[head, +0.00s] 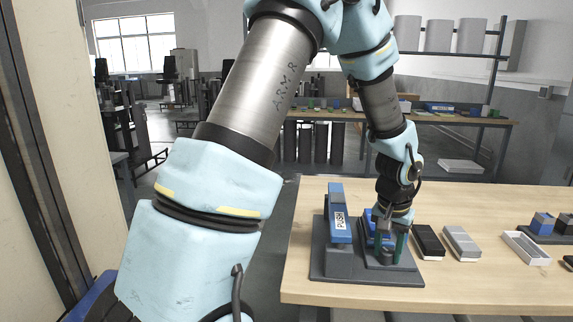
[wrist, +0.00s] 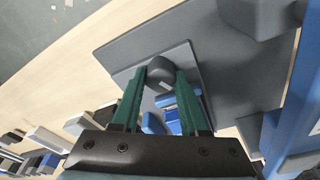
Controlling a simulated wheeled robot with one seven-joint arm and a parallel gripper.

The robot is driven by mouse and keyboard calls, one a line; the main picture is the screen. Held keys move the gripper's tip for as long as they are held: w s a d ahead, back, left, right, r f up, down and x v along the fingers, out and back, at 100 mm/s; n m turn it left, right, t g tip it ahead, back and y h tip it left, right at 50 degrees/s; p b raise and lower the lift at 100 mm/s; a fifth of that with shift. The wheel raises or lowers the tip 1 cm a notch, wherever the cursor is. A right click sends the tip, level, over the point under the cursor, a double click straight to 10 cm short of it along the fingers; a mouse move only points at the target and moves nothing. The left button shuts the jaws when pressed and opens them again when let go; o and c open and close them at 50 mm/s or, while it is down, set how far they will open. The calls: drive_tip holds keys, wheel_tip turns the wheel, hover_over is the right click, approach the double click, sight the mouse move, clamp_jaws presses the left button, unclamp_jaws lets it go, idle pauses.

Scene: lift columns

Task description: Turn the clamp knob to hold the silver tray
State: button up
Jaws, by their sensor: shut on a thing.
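The clamp fixture is a dark grey base plate (head: 330,270) on the wooden table, with an upright blue lever marked PUSH (head: 339,215) at its left. My gripper (head: 390,254) points down over the right part of the fixture. In the wrist view its green fingers (wrist: 162,72) are shut on a dark grey clamp knob (wrist: 158,69), one finger on each side. A blue piece (head: 370,222) stands behind the fingers, partly hidden. A silver-topped tray (head: 462,241) lies on the table right of the fixture, apart from it.
A black-topped block (head: 428,242) lies between the fixture and the silver-topped tray. A shallow white open tray (head: 526,249) and a dark holder with blue and grey blocks (head: 545,224) stand farther right. The table front (head: 450,284) is clear.

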drive_tip(key=o, duration=0.9)
wheel_tip(320, 180, up, 7)
drive_tip(key=p, duration=0.5)
drive_tip(key=shift+p, duration=0.35)
drive_tip(key=shift+w, duration=0.1)
